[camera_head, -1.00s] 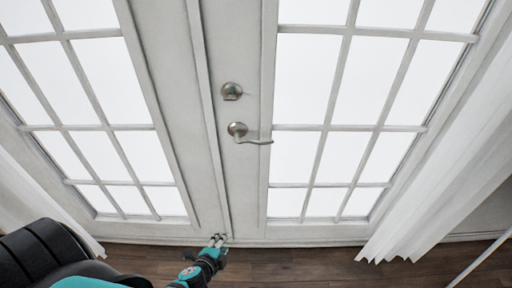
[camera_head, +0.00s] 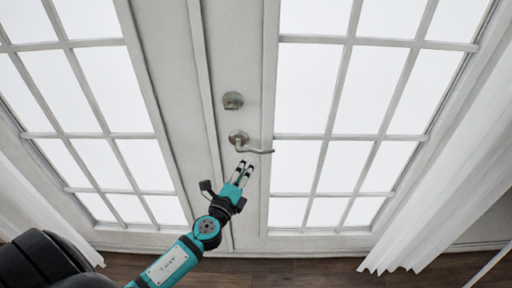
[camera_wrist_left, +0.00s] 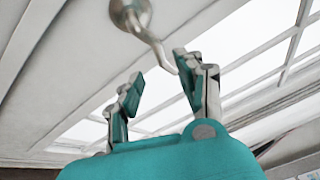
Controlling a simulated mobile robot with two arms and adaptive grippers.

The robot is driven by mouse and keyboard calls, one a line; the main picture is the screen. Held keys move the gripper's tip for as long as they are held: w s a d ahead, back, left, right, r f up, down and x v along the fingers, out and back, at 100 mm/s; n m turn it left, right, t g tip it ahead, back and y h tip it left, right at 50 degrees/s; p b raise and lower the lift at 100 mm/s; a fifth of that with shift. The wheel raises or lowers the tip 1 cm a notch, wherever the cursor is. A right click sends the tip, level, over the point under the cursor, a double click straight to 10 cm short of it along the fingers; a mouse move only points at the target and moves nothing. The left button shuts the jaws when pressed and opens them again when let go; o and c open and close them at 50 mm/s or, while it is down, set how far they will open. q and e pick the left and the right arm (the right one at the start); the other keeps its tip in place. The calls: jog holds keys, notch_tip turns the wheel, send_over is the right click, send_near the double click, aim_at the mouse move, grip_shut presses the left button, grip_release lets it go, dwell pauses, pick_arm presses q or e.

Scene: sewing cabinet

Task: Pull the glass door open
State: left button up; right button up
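The white double glass door stands shut; its right leaf (camera_head: 250,200) carries a silver lever handle (camera_head: 256,150) that points right. My left gripper (camera_head: 244,168) is just below the lever in the head view. In the left wrist view the gripper (camera_wrist_left: 158,80) is open, with its two fingers spread apart. The lever (camera_wrist_left: 152,38) hangs beyond them, its tip near the right finger; I cannot tell whether they touch. Nothing is between the fingers. My right gripper is not in view.
A round silver deadbolt (camera_head: 233,101) sits above the lever. The left leaf (camera_head: 160,100) has glass panes too. White curtains hang at the right (camera_head: 440,170) and at the left (camera_head: 40,220). Dark wood floor (camera_head: 310,271) shows along the bottom.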

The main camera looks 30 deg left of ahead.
aim_at(256, 151)
pick_arm(q)
jog(key=w, duration=0.6)
jog(key=w+a, duration=0.1)
jog(key=w, duration=0.2)
jog(key=shift+p, duration=0.3)
